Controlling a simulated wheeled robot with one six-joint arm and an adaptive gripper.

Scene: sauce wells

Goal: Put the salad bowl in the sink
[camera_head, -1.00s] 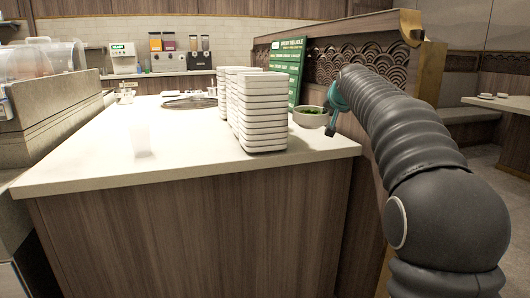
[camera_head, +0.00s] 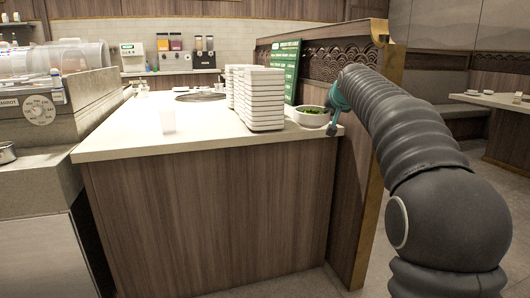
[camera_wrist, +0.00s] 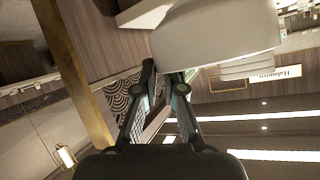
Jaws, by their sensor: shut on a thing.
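The salad bowl (camera_head: 310,119) is white and round with green leaves in it. In the head view it shows at the counter's right end, just right of the stacked white dishes. My gripper (camera_head: 333,121) is shut on the right side of its rim. In the wrist view the bowl's pale outer wall (camera_wrist: 212,38) fills the top, with my gripper's fingertips (camera_wrist: 166,76) at its edge. Whether the bowl's base touches the counter is hard to tell. I cannot make out a sink in either view.
Tall stacks of white dishes (camera_head: 262,100) stand close left of the bowl. A clear cup (camera_head: 168,121) stands on the pale counter (camera_head: 120,145). A wooden partition (camera_head: 365,165) runs along the right. Open floor (camera_head: 290,284) shows in front.

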